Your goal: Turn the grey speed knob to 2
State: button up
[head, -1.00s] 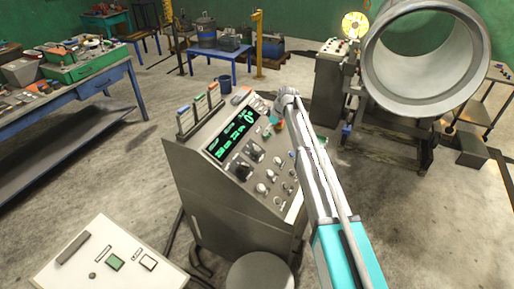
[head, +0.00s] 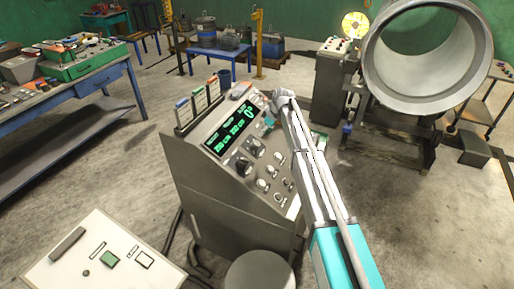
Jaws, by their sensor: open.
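The control console (head: 182,170) stands in the middle of the head view, with a sloped panel facing me. Its black display (head: 229,129) shows green digits, with a 0 at the right. Below the display sit a large black knob (head: 243,168), a dark grey knob (head: 256,149) and several small light knobs (head: 261,183). The labels are too small to read, so I cannot tell which is the speed knob. My gripper (head: 270,121) is open at the panel's upper right, small and partly hidden by my wrist. No contact with a knob shows.
Levers (head: 198,101) with coloured tops stand along the console's top left edge. A pale box with a green button (head: 109,259) is at the front left. A large grey ring (head: 425,55) stands at the back right. A blue workbench (head: 75,95) is at the left.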

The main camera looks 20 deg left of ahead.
aim_at(257, 143)
jog(key=shift+b+x, duration=3.9)
jog(key=shift+x, duration=0.65)
jog(key=c, duration=1.2)
jog(key=shift+o, duration=0.2)
jog(key=shift+n, duration=0.4)
jog(key=o, duration=1.2)
jog(key=shift+c, duration=0.2)
